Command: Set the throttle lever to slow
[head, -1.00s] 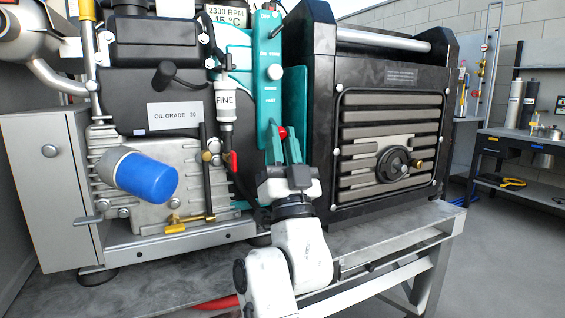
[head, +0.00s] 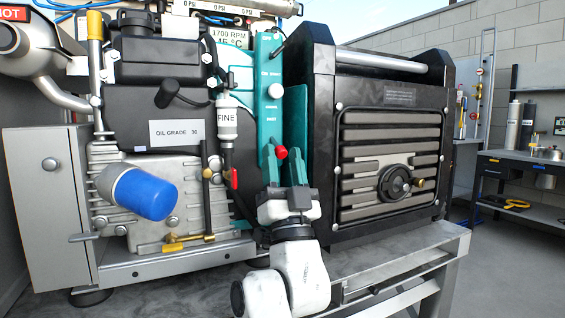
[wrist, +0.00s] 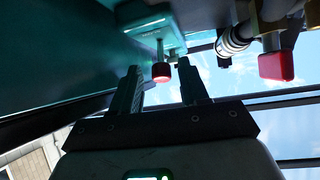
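The throttle lever shows as a small red knob (head: 281,152) at the lower end of the teal panel (head: 268,75); the panel's small labels are too blurred to read. In the wrist view the red knob (wrist: 161,72) hangs on a thin stem between my fingertips, with a gap on each side. My gripper (head: 284,158) is open around or just below the knob, with its fingers pointing up. It also shows in the wrist view (wrist: 162,78), empty. The gauge display (head: 230,33) reads 1700 RPM.
A red valve handle (head: 234,178) and white FINE filter (head: 227,120) are left of my gripper. The black ribbed housing (head: 385,140) stands close on the right. A blue cylinder (head: 145,195) sticks out at left. The grey bench (head: 400,262) lies below.

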